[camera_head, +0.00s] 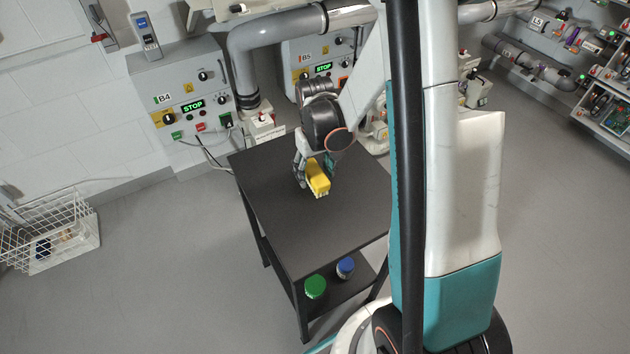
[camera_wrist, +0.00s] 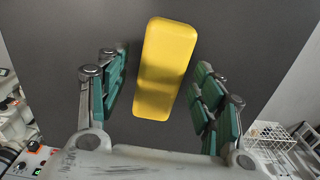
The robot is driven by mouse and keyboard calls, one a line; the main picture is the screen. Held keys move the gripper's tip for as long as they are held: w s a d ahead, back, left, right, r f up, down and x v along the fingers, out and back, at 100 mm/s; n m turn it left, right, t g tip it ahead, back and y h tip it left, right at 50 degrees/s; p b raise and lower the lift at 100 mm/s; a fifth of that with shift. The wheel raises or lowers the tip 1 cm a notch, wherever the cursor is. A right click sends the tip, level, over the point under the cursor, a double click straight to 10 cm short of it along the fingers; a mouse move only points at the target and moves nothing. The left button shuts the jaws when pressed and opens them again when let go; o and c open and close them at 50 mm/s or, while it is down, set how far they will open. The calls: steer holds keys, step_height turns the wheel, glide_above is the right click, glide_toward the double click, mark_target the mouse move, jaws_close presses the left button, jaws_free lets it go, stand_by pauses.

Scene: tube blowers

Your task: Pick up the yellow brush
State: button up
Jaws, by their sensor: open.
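The yellow brush (camera_head: 318,177) is on the dark table (camera_head: 330,235), near the table's far part. In the head view its pale bristle edge shows at the lower end. In the wrist view the brush (camera_wrist: 165,68) is seen from above as a long yellow block, slightly tilted. My gripper (camera_head: 316,172) is over the brush with its fingers on either side of it. In the wrist view my gripper (camera_wrist: 162,85) is open, with dark gaps between the brush and both green-padded fingers. Whether the fingertips reach down beside the brush is hard to tell.
The table's front half is clear. A green-lidded jar (camera_head: 315,287) and a blue-lidded jar (camera_head: 346,267) stand on its lower shelf. Control boxes (camera_head: 185,90) and grey pipes (camera_head: 280,32) line the wall behind. A white wire basket (camera_head: 50,232) sits on the floor at the left.

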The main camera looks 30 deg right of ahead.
mark_target(315, 171)
steer(key=shift+f, duration=0.5)
steer(key=c, duration=1.2)
steer(key=shift+r, duration=0.2)
step_height(315, 171, up, 20)
steer(key=p, duration=0.7)
steer(key=shift+f, duration=0.15)
